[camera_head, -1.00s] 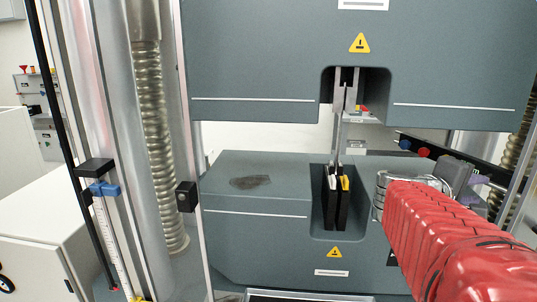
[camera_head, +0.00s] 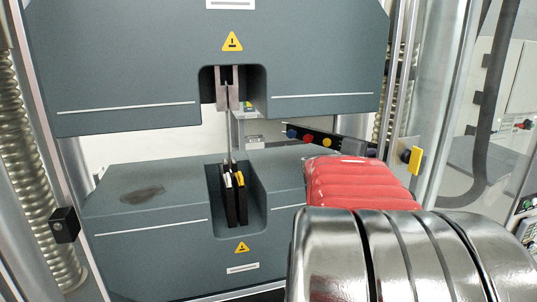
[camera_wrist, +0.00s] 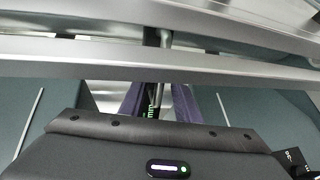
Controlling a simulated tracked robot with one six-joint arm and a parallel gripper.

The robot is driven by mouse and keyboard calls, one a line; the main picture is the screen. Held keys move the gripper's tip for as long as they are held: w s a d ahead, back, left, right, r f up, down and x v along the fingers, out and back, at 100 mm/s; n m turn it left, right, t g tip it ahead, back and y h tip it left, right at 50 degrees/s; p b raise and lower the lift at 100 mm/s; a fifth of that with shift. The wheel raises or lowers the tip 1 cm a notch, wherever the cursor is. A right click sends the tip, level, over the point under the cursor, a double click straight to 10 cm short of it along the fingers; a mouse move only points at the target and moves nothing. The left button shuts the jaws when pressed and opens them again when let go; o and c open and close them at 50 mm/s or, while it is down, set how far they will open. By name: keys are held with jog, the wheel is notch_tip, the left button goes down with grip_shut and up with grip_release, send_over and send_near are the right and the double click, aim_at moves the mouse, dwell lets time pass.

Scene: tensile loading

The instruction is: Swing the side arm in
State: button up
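The side arm seems to be the dark bar with blue, red and yellow knobs (camera_head: 310,138), at the right of the test opening in the head view. My red-sleeved arm partly covers its right end. My gripper is hidden behind my arm in the head view. In the wrist view, the purple fingers of my gripper (camera_wrist: 157,97) stand apart, with a dark upright piece with green marks visible between them. Long metal bars (camera_wrist: 160,62) cross in front. I cannot tell whether the fingers touch anything.
The upper grey block (camera_head: 130,60) and lower grey block (camera_head: 140,215) of the machine hold a thin upright strip (camera_head: 229,135) between jaws. A column with a yellow knob (camera_head: 413,158) stands at right. A black block (camera_head: 64,225) sits on the left column.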

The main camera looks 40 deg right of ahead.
jog(key=shift+d+f, duration=0.1)
jog(key=shift+d, duration=0.35)
jog(key=shift+c, duration=0.6)
grip_shut()
